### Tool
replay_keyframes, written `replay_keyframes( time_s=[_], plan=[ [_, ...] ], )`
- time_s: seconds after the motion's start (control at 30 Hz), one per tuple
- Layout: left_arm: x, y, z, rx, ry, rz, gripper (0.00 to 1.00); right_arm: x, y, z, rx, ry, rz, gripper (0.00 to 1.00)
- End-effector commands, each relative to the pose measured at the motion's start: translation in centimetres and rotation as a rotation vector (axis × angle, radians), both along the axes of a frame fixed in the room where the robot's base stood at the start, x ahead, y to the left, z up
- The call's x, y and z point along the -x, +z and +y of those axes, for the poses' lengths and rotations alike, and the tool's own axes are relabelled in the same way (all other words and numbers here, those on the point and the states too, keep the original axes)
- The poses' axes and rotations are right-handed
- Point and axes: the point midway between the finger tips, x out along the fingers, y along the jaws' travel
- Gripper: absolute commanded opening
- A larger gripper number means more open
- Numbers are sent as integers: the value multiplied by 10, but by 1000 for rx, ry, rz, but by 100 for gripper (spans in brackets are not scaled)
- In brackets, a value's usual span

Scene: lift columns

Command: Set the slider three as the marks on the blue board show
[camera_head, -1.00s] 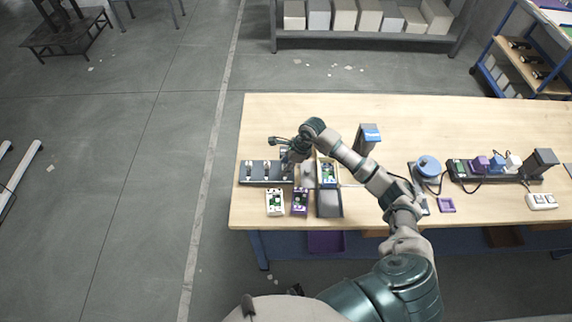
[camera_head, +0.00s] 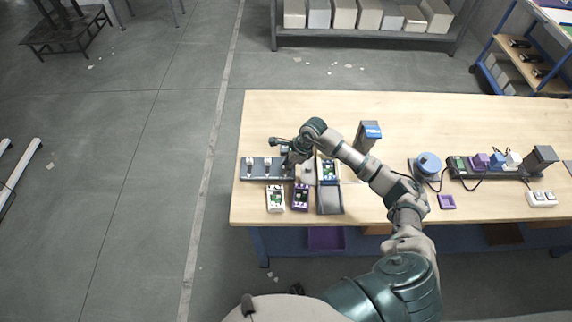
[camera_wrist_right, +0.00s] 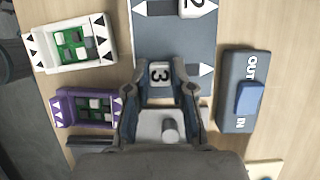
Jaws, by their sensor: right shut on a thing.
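The dark slider board (camera_head: 265,176) lies at the left end of the table, with two white slider handles showing. My right gripper (camera_head: 289,161) reaches down over its right end. In the wrist view the gripper (camera_wrist_right: 160,72) is shut on slider three (camera_wrist_right: 158,74), whose pale face marked 3 shows between the fingers. White arrows run along the blue-grey slider board (camera_wrist_right: 175,40), and a slider marked 2 sits above. My left gripper is not in view.
A white board (camera_wrist_right: 70,44) and a purple board (camera_wrist_right: 86,105) lie beside the slider board. On its other side is an OUT/IN switch box (camera_wrist_right: 235,112) with a blue knob. A grey tray (camera_head: 329,200) lies near the front edge. The table's back left is clear.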

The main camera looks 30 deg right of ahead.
Motion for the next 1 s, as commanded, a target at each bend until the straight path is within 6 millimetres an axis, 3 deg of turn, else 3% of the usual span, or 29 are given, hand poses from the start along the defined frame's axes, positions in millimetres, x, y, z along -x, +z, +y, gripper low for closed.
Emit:
replay_keyframes(
  time_s=[0.03, 0.07, 0.13, 0.43, 0.57, 1.0],
  plan=[
    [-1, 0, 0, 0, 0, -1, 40, 3, -2, 3, -4, 6, 8, 0],
    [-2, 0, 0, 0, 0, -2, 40, 3, -2, 3, -5, 6, 7, 30],
    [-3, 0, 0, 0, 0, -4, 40, 3, -2, 3, -4, 7, 7, 48],
    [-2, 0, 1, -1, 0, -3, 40, 1, -1, 3, -3, 4, 4, 48],
    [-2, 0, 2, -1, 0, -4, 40, 2, 8, -2, -3, 3, 2, 48],
    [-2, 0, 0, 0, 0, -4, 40, 17, 90, -35, -4, 2, 2, 48]
  ],
)
